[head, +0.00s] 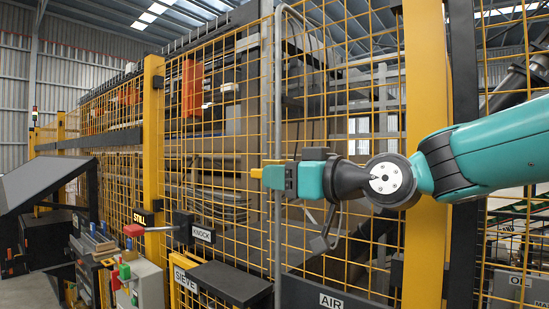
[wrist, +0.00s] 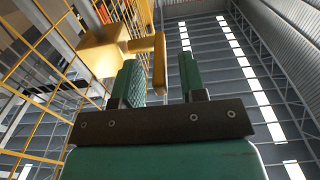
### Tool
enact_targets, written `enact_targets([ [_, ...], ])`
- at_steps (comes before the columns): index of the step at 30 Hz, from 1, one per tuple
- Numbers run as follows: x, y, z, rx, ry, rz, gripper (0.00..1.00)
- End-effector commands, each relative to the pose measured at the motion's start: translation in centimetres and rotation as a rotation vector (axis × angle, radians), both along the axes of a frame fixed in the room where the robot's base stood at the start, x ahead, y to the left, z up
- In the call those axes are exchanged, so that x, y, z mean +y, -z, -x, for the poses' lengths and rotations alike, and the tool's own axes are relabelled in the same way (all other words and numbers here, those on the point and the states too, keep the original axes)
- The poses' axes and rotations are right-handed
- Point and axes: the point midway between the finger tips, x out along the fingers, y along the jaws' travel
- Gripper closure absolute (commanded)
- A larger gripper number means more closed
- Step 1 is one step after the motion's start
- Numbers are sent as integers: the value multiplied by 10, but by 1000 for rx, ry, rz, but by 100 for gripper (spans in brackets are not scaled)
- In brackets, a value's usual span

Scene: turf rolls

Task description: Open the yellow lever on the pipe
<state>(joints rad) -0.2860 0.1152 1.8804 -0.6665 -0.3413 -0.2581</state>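The yellow lever (wrist: 159,62) is a short bar on a yellow block (wrist: 100,50) at the upper left of the wrist view. In that view it shows in the gap between the two green fingers of my gripper (wrist: 160,75), nearer the left finger. The fingers are apart, and I cannot tell whether either touches the lever. In the head view my gripper (head: 268,177) is at the grey vertical pipe (head: 278,110) and covers part of it. A small yellow piece (head: 256,173) shows just left of the fingertips; the rest of the valve is hidden.
Yellow mesh fencing (head: 215,130) stands close behind the pipe, with a thick yellow post (head: 425,120) behind my arm. A black box (head: 231,284) and a red-knobbed lever (head: 134,230) are at the lower left. An AIR sign (head: 331,302) sits below.

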Motion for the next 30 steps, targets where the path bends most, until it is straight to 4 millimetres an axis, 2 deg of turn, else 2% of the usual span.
enact_targets([
  [6, 15, -1, -11, 0, -1, 0, 62],
  [14, 16, 1, -12, 0, 0, 0, 62],
  [15, 16, 1, -12, -1, 0, -1, 64],
  [20, 16, 1, -12, 0, 0, 0, 100],
  [30, 15, 4, -12, -6, 0, -9, 100],
])
